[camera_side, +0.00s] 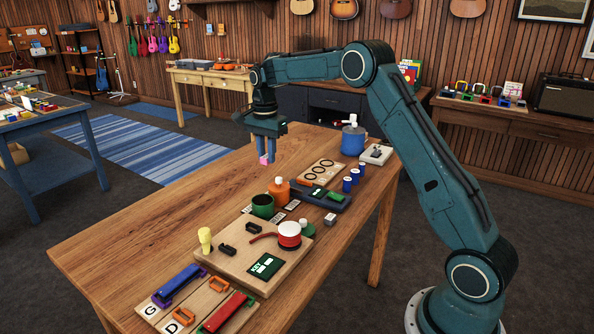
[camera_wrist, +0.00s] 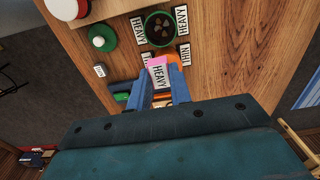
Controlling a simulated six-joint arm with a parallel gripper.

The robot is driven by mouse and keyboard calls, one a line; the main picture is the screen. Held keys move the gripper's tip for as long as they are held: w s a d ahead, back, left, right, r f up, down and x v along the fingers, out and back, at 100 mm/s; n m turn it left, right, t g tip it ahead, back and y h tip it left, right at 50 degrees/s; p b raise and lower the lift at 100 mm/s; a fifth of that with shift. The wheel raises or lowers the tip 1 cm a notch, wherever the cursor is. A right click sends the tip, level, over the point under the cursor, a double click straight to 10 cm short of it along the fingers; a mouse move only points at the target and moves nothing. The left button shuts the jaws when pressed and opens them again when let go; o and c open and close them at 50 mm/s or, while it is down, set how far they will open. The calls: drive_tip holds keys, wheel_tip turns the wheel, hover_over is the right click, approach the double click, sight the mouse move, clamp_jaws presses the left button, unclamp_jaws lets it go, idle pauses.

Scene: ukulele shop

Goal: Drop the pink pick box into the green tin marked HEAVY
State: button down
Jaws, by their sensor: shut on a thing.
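My gripper (camera_side: 265,153) points down and is shut on the small pink pick box (camera_side: 264,159), held in the air above the table. In the wrist view the pink box (camera_wrist: 158,62) sits between my blue fingers (camera_wrist: 160,85), and a white face on it reads HEAVY. The open green tin (camera_side: 263,206) stands on the table, lower and nearer the side camera than the box. The wrist view shows the green tin (camera_wrist: 147,36) from above, beyond the box, with dark pieces inside and HEAVY cards beside it. The box is apart from the tin.
An orange container (camera_side: 279,190) stands right beside the green tin; in the wrist view the box partly hides it, near a THIN card (camera_wrist: 185,54). A wooden board (camera_side: 232,262) with a red-and-white round tin (camera_side: 289,235) lies nearer. The table's left side is bare.

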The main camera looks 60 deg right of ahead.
drive_tip(key=shift+w+a+f, duration=0.15)
drive_tip(key=shift+w+a, duration=0.1)
drive_tip(key=shift+f, duration=0.15)
drive_tip(key=shift+f, duration=2.8)
drive_tip(key=c, duration=1.2)
unclamp_jaws()
drive_tip(key=shift+r, duration=0.1)
